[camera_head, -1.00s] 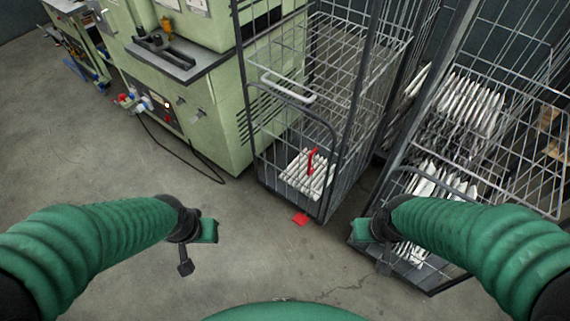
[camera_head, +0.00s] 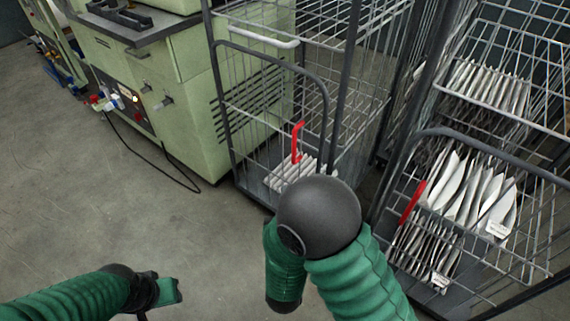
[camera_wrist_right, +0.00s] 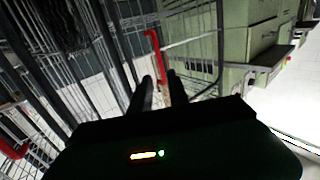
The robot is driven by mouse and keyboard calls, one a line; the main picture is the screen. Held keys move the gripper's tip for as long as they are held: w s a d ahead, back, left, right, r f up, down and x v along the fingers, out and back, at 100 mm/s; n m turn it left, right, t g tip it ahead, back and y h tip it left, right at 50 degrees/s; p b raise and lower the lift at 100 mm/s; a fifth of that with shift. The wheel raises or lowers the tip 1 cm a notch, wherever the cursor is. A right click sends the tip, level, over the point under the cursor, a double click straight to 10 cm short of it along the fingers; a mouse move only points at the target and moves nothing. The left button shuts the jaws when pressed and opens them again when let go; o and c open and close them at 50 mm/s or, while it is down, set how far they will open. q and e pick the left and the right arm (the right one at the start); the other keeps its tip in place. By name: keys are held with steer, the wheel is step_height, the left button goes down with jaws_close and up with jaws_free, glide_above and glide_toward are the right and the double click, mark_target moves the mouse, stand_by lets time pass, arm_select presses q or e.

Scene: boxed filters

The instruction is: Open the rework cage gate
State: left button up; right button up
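The middle wire cage (camera_head: 334,110) has a gate with a dark tubular frame (camera_head: 275,62) and a red latch handle (camera_head: 297,142). The gate looks shut. The red handle also shows in the right wrist view (camera_wrist_right: 152,45), its lower end lying between or just beyond my right fingertips. My right gripper (camera_wrist_right: 157,85) is open, its two dark fingers apart; contact with the handle cannot be told. In the head view my right arm hides that gripper. My left gripper (camera_head: 168,292) is low at the left, away from the cage; its finger opening is unclear.
A second cage (camera_head: 480,150) with white packets and a red handle (camera_head: 412,202) stands close on the right. A green machine (camera_head: 165,90) stands left of the middle cage, with a black cable (camera_head: 150,165) on the floor. The floor (camera_head: 70,200) at left is clear.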

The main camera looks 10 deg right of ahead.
mark_target(294, 149)
steer(key=b+x, duration=0.2)
steer(key=x, duration=0.5)
steer(key=b+x, duration=0.1)
steer(key=x, duration=0.7)
steer(key=shift+w+d+r+b, duration=0.2)
steer(key=shift+w+d+b, duration=0.05)
steer(key=shift+b, duration=0.15)
steer(key=shift+w+d+r, duration=0.15)
steer(key=shift+w, duration=0.4)
steer(key=shift+c, duration=0.4)
jaws_close()
